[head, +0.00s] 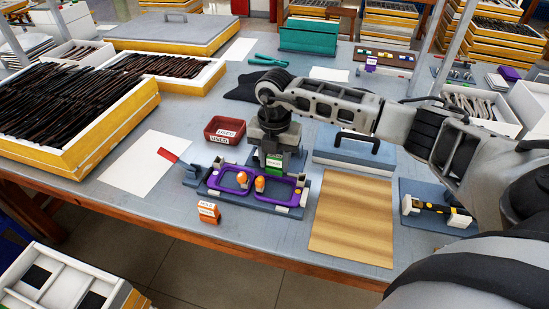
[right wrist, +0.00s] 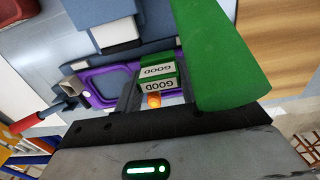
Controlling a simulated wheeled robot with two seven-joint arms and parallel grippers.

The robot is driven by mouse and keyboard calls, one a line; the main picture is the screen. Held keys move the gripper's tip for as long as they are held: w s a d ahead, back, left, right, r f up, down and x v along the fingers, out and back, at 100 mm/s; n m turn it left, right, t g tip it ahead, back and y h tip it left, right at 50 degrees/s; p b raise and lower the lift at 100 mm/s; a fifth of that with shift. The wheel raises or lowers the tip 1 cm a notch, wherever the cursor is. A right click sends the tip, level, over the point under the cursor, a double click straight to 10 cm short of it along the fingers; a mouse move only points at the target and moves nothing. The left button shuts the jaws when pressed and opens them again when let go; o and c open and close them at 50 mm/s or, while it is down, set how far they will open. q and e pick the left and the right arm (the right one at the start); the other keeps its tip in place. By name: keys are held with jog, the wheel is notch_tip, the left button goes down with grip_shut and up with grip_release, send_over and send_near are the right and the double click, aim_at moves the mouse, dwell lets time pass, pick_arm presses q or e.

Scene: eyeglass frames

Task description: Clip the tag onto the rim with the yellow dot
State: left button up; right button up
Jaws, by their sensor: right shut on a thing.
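The purple eyeglass frame (head: 276,198) lies in a blue-grey fixture (head: 297,213), with orange knobs (head: 260,184) at its bridge. My right gripper (head: 270,160) is over the far edge of the frame's right-hand rim. It is shut on a green tag (head: 273,161). In the right wrist view, the tag (right wrist: 160,78) reads GOOD and sits over the purple frame (right wrist: 105,84). I cannot tell whether it touches the rim. My left gripper is not in view.
An orange labelled block (head: 208,212) stands in front of the fixture. A red USED tray (head: 224,130) is behind it. A red-handled tool (head: 168,156) reaches its left end. A wooden board (head: 352,220) and a blue case with a black handle (head: 355,153) are to the right.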

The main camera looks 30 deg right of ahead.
aim_at(275, 157)
jog(key=shift+f+b, duration=0.35)
jog(key=shift+f, duration=0.25)
jog(key=shift+f+b, duration=0.4)
jog(key=shift+f, duration=0.2)
jog(key=o, duration=1)
jog(key=shift+o, duration=0.2)
jog(key=shift+r, duration=0.1)
jog(key=shift+r+p, duration=2.9)
jog(key=shift+r, duration=0.6)
